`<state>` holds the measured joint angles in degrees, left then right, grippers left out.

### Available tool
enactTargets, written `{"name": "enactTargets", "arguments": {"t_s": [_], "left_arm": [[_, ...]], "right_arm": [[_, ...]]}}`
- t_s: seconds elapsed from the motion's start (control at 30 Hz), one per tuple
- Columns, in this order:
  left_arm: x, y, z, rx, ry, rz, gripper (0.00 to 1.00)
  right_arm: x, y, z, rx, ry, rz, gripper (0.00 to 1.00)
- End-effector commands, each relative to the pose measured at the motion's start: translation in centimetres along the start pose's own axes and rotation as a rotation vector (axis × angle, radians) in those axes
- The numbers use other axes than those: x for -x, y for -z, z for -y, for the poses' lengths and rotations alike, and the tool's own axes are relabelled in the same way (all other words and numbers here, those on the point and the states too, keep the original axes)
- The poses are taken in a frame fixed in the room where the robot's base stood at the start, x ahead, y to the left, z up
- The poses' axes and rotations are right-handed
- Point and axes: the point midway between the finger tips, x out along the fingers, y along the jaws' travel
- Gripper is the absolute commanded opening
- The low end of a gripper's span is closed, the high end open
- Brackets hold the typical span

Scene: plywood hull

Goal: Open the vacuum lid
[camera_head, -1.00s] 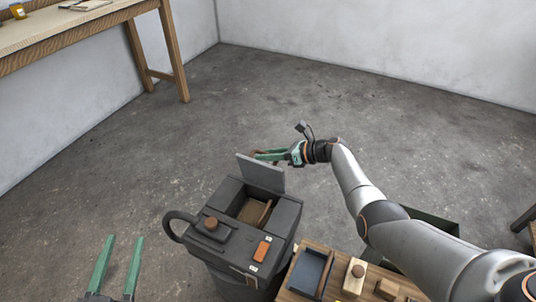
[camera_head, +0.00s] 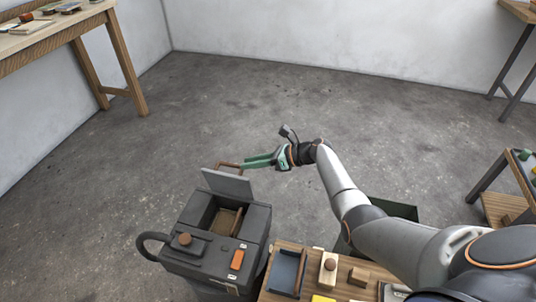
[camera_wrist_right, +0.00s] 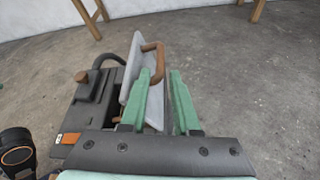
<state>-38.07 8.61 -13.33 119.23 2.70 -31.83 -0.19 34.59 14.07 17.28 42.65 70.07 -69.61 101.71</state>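The dark grey vacuum (camera_head: 205,250) stands at the lower middle of the head view. Its light grey lid (camera_head: 228,184) is raised at the back edge, tilted up, and the compartment (camera_head: 226,222) below is exposed. A wooden handle (camera_head: 230,166) sits on the lid's far face; the lid (camera_wrist_right: 133,80) and handle (camera_wrist_right: 157,60) also show in the right wrist view. My right gripper (camera_head: 248,162) is just right of the handle. My left gripper is out of view.
A small wooden table (camera_head: 338,290) with a dark tray (camera_head: 286,272) and blocks stands right of the vacuum. A dark green bin (camera_head: 395,209) is partly behind my right arm. A workbench (camera_head: 60,32) stands at the far left. The floor behind the vacuum is clear.

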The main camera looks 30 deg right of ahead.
Motion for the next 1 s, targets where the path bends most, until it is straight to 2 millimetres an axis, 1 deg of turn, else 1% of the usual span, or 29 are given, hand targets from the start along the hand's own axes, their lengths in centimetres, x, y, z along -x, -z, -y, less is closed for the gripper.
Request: {"name": "enactTargets", "arguments": {"t_s": [0.03, 0.1, 0.2, 0.3, 0.47, 1.0], "left_arm": [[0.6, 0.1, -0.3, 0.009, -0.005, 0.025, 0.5], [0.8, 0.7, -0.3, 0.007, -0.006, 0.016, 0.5], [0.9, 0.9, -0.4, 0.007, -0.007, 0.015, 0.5], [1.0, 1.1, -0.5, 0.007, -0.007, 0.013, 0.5], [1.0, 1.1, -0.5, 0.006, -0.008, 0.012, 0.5], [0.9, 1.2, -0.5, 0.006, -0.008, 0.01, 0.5]], "right_arm": [[1.5, -0.5, 0.0, 0.0, 0.004, -0.002, 0.3], [2.8, -0.4, -0.1, 0.001, 0.003, -0.001, 0.3], [4.2, -0.3, 0.0, 0.0, 0.003, 0.0, 0.3], [5.0, -0.2, 0.0, 0.001, 0.001, 0.0, 0.3], [5.5, -0.2, 0.0, 0.001, 0.0, 0.001, 0.3], [5.4, -0.1, 0.0, 0.001, 0.0, 0.001, 0.3]]}}
